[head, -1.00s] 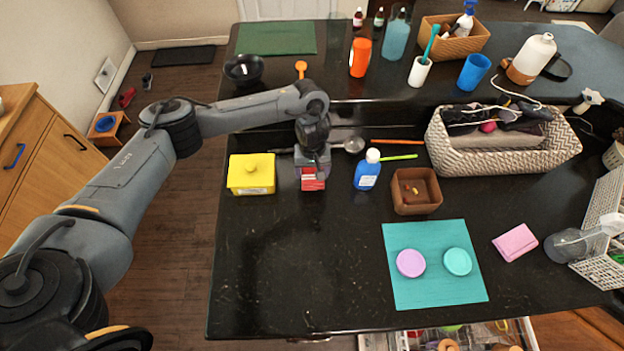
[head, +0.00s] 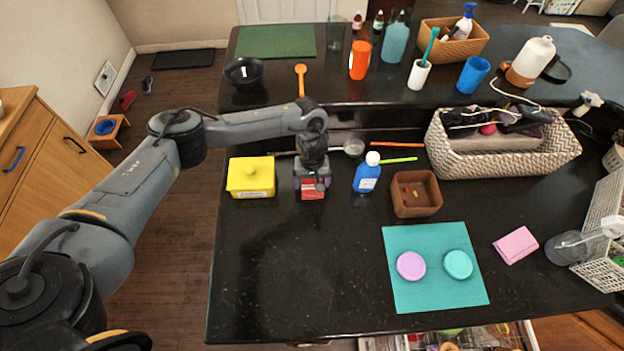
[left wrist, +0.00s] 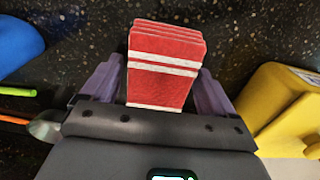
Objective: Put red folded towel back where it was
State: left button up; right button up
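The red folded towel (head: 312,193), with white stripes, is at the left part of the black counter, between the yellow lidded box (head: 251,178) and the blue bottle (head: 367,175). My left gripper (head: 312,184) points down at it. In the left wrist view the towel (left wrist: 162,68) sits between the two purple fingers (left wrist: 160,90), which press close on both sides. I cannot tell whether the towel touches the counter. My right gripper is not in view.
A brown open box (head: 432,209) stands right of the bottle. A teal mat (head: 410,292) with two round lids and a pink folded cloth (head: 516,245) lie to the front right. A woven basket (head: 500,165) stands behind. The front left counter is clear.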

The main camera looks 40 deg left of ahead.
pick_arm(q)
jog(key=shift+o, duration=0.8)
jog(key=shift+r, duration=0.1)
